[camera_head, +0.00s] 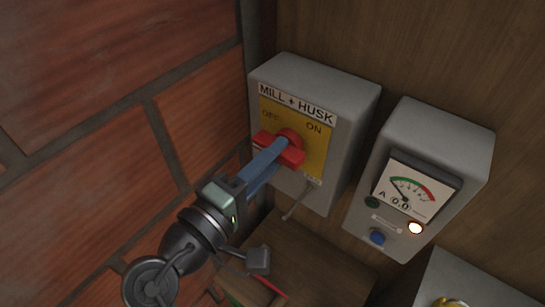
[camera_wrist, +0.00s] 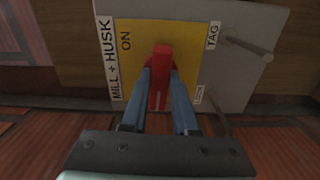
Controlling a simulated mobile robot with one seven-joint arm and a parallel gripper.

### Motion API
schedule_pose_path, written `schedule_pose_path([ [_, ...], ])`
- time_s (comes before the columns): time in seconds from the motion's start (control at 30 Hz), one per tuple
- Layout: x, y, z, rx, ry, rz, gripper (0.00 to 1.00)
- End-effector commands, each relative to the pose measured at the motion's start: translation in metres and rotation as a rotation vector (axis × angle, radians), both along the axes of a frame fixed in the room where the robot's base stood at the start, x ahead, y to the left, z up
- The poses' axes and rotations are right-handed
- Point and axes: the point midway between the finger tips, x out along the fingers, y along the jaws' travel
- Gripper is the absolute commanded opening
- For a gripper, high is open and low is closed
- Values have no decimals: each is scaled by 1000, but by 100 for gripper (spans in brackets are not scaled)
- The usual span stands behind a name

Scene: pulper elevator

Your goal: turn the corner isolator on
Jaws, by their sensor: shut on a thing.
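The corner isolator (camera_head: 345,110) is a grey wall box labelled "MILL + HUSK" with a yellow plate (camera_head: 318,145) marked OFF at upper left and ON at upper right. Its red handle (camera_head: 294,156) lies roughly crosswise on the plate, parallel to the label. My gripper (camera_head: 279,150) reaches in from the lower left, its blue fingers shut on the handle. In the wrist view, the red handle (camera_wrist: 162,65) stands between the two fingers (camera_wrist: 161,82). ON shows there at left; OFF is hidden. Which mark the handle points to is hard to tell.
A brick wall (camera_head: 90,110) stands close on the left. To the right is a grey meter box (camera_head: 435,145) reading 0.0 A, with a lit lamp (camera_head: 415,228) and a blue button (camera_head: 377,237).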

Motion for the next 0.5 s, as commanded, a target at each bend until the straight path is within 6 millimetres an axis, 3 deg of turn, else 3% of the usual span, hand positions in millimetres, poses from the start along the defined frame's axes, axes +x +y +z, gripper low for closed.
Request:
schedule_pose_path([
  [0.5,0,0,-6,335,-247,0,0],
])
